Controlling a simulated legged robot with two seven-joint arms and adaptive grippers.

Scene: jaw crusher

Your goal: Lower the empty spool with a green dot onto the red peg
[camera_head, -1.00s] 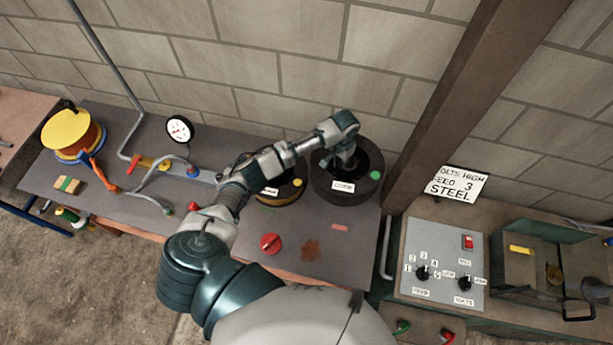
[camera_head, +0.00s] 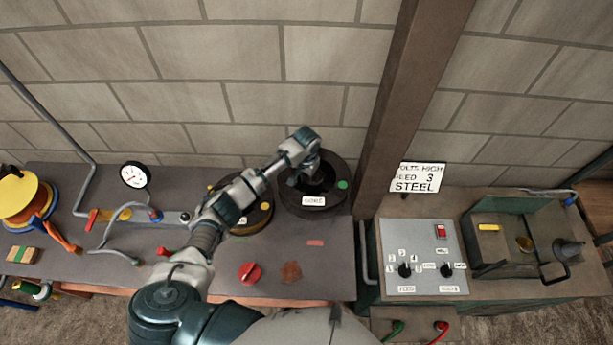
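A dark round drum (camera_head: 306,203) with a green dot on its rim and a white label stands at the back of the bench, against the wall. Its middle looks hollow and dark. My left gripper (camera_head: 307,178) points down into its opening. The fingers are small and dark there, so I cannot tell whether they are open or shut or touch anything. A second drum (camera_head: 252,220) with a yellow dot stands just left, partly hidden behind my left arm. A red knob-like piece (camera_head: 251,273) sits on the bench front; I cannot identify a red peg for certain. My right gripper is not in view.
A brown post (camera_head: 402,110) rises right of the drums. A control panel (camera_head: 420,257) and an open metal box (camera_head: 505,245) are farther right. A gauge (camera_head: 135,175), hoses and an orange-yellow spool (camera_head: 22,198) are left. The bench front has some free room.

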